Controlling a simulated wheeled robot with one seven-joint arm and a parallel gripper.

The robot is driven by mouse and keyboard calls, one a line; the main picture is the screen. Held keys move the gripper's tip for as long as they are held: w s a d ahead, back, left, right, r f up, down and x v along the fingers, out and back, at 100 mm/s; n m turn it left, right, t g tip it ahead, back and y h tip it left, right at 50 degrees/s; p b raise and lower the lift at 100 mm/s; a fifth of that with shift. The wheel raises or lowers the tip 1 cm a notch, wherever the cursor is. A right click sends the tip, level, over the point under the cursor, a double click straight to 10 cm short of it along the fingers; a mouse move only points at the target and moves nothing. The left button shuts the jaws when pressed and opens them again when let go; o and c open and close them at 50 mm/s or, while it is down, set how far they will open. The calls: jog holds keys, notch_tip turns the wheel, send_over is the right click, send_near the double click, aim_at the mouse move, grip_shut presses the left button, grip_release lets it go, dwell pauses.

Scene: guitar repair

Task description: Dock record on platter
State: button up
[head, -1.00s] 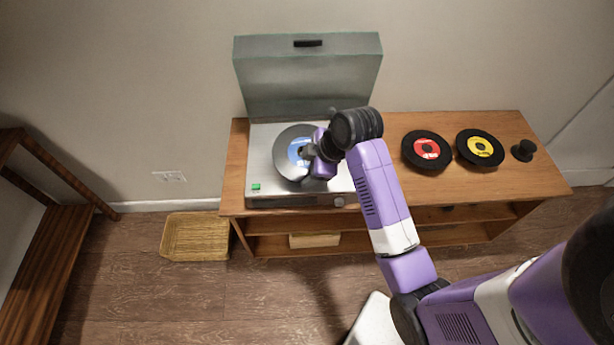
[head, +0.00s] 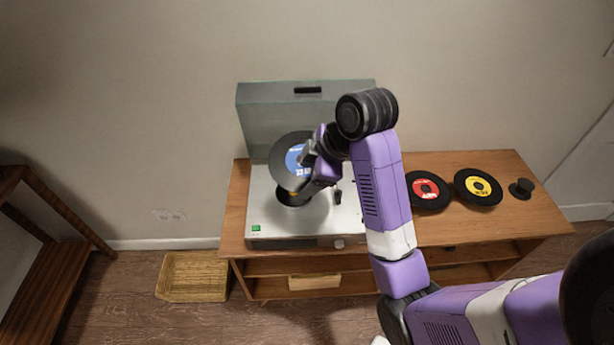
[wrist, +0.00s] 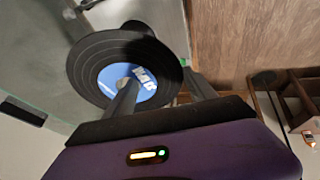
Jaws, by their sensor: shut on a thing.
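A black record with a blue label (head: 283,157) is in my gripper (head: 304,163), above the turntable (head: 262,207). It looks tilted, and its upper part overlaps the raised lid (head: 258,118) in the head view. The dark round platter (head: 293,196) shows below the record, which looks apart from it. The exact grip point is partly hidden by the fingers. The tonearm is partly hidden behind my gripper.
A red-label record (head: 425,188) and a yellow-label record (head: 478,186) lie on the right of the wooden cabinet (head: 520,220), beside a small black knob-like object (head: 521,187). A wicker basket (head: 193,276) stands on the floor at left. The raised lid stands close behind the record.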

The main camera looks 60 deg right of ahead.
aim_at(299, 167)
jog(key=shift+w+d+r, duration=0.1)
jog(key=shift+d+r, duration=0.35)
dwell(0.3)
jog(key=shift+w+d+r, duration=0.1)
jog(key=shift+d, duration=0.05)
jog(key=shift+w+r+p, duration=0.15)
jog(key=shift+w+p, duration=0.05)
jog(key=shift+p, duration=0.2)
jog(key=shift+w, duration=0.1)
jog(key=shift+w+d, duration=0.15)
jog(key=shift+w, duration=0.1)
jog(key=shift+w+d+f+y+p, duration=0.25)
jog(key=shift+w+f+y+p, duration=0.1)
jog(key=shift+w, duration=0.2)
jog(key=shift+w, duration=0.15)
jog(key=shift+w+d+f+g, duration=0.1)
jog(key=shift+g, duration=0.2)
